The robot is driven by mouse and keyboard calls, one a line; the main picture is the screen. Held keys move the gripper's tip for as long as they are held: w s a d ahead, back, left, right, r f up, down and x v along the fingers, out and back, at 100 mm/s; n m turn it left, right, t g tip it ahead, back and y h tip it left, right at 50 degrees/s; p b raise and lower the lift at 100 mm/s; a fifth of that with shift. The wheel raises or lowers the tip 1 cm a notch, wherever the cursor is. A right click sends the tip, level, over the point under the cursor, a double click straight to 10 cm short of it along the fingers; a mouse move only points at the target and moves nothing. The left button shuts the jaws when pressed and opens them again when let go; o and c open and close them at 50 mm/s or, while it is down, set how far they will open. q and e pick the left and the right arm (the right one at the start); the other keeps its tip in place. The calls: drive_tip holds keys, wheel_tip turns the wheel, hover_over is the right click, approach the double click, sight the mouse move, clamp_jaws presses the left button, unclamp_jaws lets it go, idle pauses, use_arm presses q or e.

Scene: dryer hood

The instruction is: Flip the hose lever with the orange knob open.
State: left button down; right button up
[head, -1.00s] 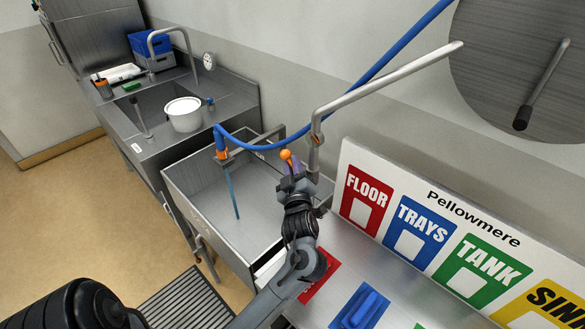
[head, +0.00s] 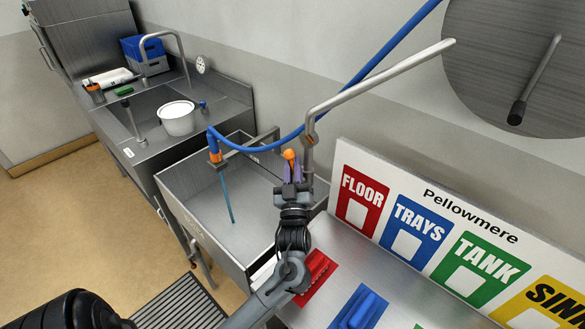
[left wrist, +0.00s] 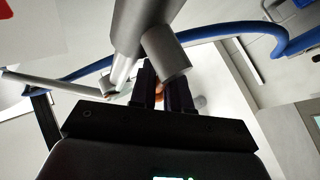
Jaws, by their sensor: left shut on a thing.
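The orange knob (head: 290,154) of the hose lever shows just left of the upright metal pipe (head: 309,158) in the head view. My left gripper (head: 291,172) is shut on the knob, its fingers on either side of it. In the left wrist view a bit of the orange knob (left wrist: 159,91) shows between the dark fingers; most of it and the lever arm are hidden. The blue hose (head: 345,101) hangs in a curve to an orange-collared nozzle (head: 214,148) over the sink basin. A thin blue streak (head: 227,198) runs down from the nozzle into the basin.
The metal pipe bends up and right close beside my gripper. A sign board (head: 440,235) stands right of it, with red (head: 316,275) and blue (head: 360,309) items on the counter in front. A white pot (head: 177,119) stands at the far sink.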

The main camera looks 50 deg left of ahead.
use_arm(q)
drive_tip(key=c, duration=1.2)
unclamp_jaws()
drive_tip(key=shift+d, duration=0.1)
